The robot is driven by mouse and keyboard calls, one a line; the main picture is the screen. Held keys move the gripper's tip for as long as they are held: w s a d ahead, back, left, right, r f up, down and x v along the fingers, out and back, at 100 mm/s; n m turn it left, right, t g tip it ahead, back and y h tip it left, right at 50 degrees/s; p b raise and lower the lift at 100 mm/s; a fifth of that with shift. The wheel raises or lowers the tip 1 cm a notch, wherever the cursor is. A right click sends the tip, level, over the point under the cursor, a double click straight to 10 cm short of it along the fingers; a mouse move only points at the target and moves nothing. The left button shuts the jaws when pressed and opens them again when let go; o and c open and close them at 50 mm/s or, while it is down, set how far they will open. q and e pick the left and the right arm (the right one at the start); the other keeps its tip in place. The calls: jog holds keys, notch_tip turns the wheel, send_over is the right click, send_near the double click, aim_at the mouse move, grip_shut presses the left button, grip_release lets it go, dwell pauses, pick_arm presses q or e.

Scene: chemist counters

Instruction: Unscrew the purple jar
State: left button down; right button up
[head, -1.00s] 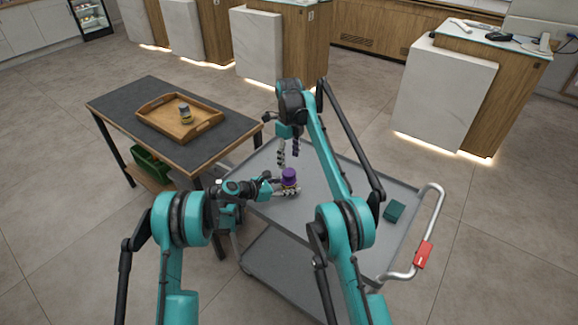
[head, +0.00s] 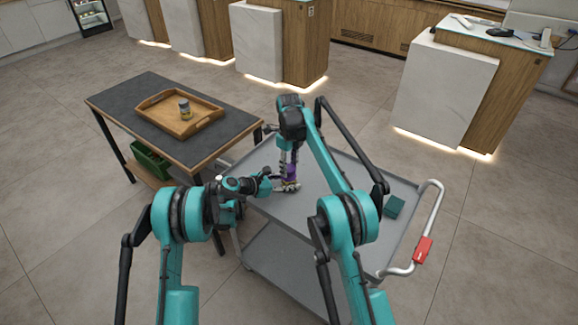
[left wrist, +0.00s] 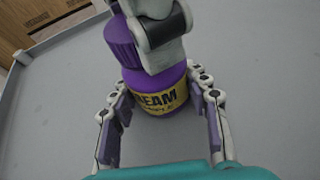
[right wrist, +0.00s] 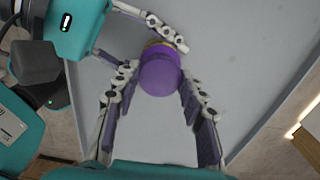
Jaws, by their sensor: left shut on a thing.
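The purple jar (head: 291,172) stands upright on the grey cart (head: 330,218). In the left wrist view its purple body (left wrist: 165,78) has a yellow label reading "EAM", and its ridged purple lid (left wrist: 121,42) is partly hidden by a right-gripper finger. My left gripper (head: 287,187) is shut on the jar's lower body from the side. My right gripper (head: 290,158) comes down from above, its fingers on either side of the lid. In the right wrist view the lid (right wrist: 160,76) sits between these open fingers, with a small gap at the left finger.
A small dark green box (head: 394,206) lies on the cart's right side, near the handle with a red part (head: 423,249). The cart's middle is clear.

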jog(key=n, duration=0.6)
jog(key=shift+n, duration=0.4)
jog(key=n, duration=0.7)
jog(key=shift+r, duration=0.1)
jog(key=n, duration=1.4)
jog(key=shift+n, duration=0.4)
jog(key=n, duration=0.7)
jog(key=shift+r, duration=0.1)
jog(key=n, duration=0.4)
jog(key=shift+n, duration=0.4)
jog(key=n, duration=1.3)
jog(key=shift+r+n, duration=0.1)
jog(key=shift+n, duration=0.2)
